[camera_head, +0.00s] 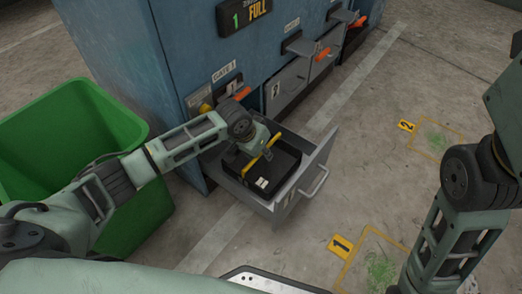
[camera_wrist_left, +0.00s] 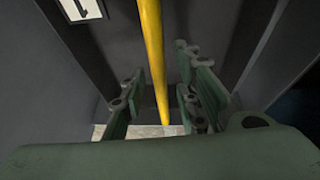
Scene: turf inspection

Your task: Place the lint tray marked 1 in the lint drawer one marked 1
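The black lint tray (camera_head: 285,162) with a yellow bar handle (camera_head: 262,151) sits inside the pulled-out grey lint drawer (camera_head: 297,196) under the gate 1 sign. A white label with a 1 (camera_wrist_left: 82,9) shows on the tray in the left wrist view. My left gripper (camera_head: 257,148) is over the tray at its handle. In the left wrist view its green fingers (camera_wrist_left: 158,105) stand apart on either side of the yellow handle, with gaps on both sides. My right arm is at the right; its gripper is out of view.
A green bin (camera_head: 125,118) stands left of the blue machine (camera_head: 165,50). A closed drawer (camera_head: 287,86) with an orange lever is farther along. Yellow floor frames marked 1 (camera_head: 340,246) and 2 (camera_head: 406,126) hold green lint. The floor right of the drawer is open.

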